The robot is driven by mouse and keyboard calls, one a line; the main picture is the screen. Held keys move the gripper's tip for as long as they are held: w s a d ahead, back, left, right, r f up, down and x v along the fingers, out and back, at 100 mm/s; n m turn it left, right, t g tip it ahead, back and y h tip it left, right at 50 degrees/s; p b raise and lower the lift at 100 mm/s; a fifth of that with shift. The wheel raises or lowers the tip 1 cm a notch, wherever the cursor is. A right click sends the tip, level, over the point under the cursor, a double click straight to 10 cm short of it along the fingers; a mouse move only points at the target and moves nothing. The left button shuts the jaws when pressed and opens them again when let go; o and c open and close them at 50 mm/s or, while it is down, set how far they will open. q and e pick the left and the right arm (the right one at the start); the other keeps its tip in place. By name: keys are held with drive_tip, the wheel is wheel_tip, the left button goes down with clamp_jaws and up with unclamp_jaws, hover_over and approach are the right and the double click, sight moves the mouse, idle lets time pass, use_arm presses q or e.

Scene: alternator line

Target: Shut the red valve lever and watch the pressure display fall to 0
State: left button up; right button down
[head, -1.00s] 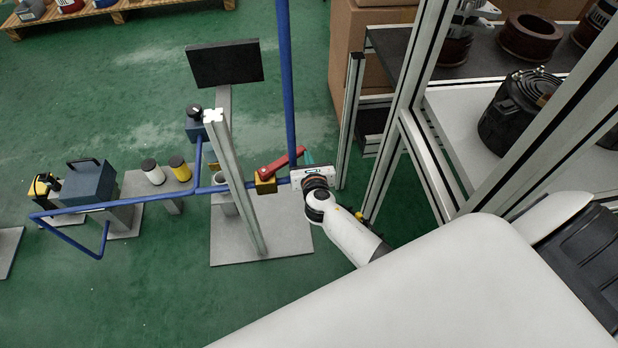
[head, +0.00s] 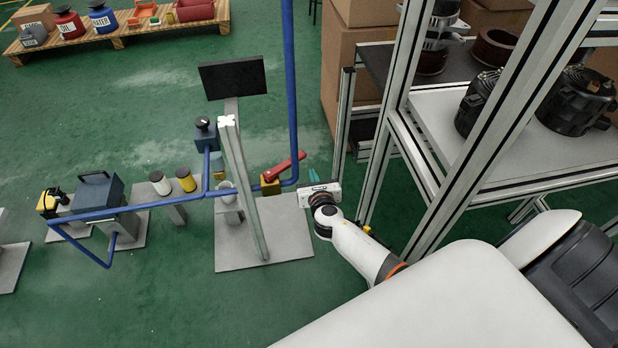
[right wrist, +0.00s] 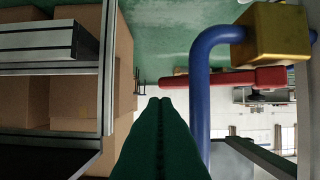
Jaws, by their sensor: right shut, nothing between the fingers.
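The red valve lever (head: 284,167) sits on a yellow valve body (head: 270,187) on the blue pipe and slants up to the right. In the right wrist view the lever (right wrist: 222,78) lies level, beside the yellow valve block (right wrist: 272,35). My right gripper (head: 313,176) is just right of the lever's free end, its teal fingers together and empty. In the right wrist view the closed fingers (right wrist: 158,102) point towards the lever's end, apparently apart from it. The pressure display (head: 233,78) is a dark panel on a post; no reading shows. My left gripper is out of view.
A blue pipe (head: 290,90) rises behind the valve and bends close to my fingers in the right wrist view (right wrist: 196,100). A metal upright (head: 242,190) stands left of the valve. An aluminium rack (head: 470,130) with alternator parts stands close on the right.

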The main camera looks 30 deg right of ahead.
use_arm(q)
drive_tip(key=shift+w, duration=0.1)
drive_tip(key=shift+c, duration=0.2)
use_arm(e)
drive_tip(key=shift+w+d+f, duration=0.15)
